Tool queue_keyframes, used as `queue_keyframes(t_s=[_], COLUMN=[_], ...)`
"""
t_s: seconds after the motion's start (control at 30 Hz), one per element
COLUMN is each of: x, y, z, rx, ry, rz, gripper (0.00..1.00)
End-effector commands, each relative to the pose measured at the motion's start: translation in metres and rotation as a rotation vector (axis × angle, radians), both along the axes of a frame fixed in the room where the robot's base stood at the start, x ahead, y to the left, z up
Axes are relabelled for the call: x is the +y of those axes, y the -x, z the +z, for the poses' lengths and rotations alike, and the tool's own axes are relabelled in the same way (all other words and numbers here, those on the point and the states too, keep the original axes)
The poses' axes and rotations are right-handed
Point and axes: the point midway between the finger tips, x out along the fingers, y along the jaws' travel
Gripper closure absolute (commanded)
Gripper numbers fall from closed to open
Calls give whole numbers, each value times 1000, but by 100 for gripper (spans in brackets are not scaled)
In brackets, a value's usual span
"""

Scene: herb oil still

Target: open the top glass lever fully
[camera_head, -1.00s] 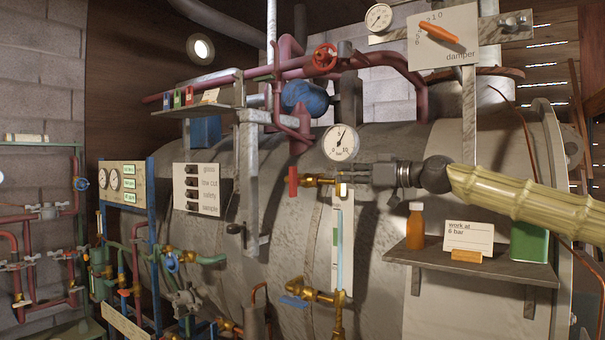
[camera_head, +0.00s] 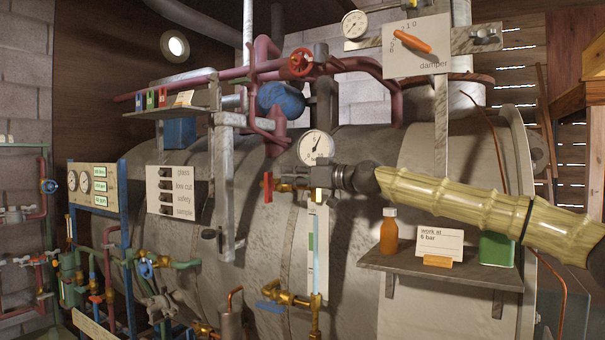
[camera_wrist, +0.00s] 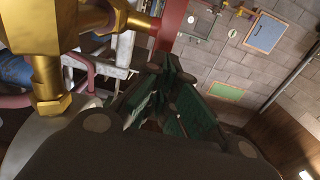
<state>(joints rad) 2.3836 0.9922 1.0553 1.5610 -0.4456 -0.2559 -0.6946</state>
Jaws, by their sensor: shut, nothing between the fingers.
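The top glass lever (camera_head: 267,187) is red and hangs upright at the left end of the brass valve (camera_head: 290,186) above the sight glass (camera_head: 317,245). In the wrist view the lever (camera_wrist: 170,25) shows at the top, beside the brass fitting (camera_wrist: 72,35). My gripper (camera_head: 314,180) is at the right part of the brass valve and hides some of it. In the wrist view its dark green fingers (camera_wrist: 168,75) are together and empty, their tips near the lever's lower end. I cannot tell whether they touch it.
A pressure gauge (camera_head: 315,147) stands just above my gripper. The lower brass valve (camera_head: 292,299) has a blue lever (camera_head: 271,307). A shelf (camera_head: 440,273) with an orange bottle (camera_head: 389,232) and a green box (camera_head: 497,249) lies below my arm. A grey post (camera_head: 224,190) stands left of the lever.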

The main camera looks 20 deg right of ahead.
Motion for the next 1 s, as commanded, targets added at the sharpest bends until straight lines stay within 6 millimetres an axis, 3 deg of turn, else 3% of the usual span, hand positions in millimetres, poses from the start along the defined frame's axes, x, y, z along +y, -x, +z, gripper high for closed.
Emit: queue_keyframes(t_s=[0.4,1.0], x=[22,24], y=[-29,-31], z=[0,3], rx=[1,8], ry=[-1,8], rz=[0,0], gripper=[100,100])
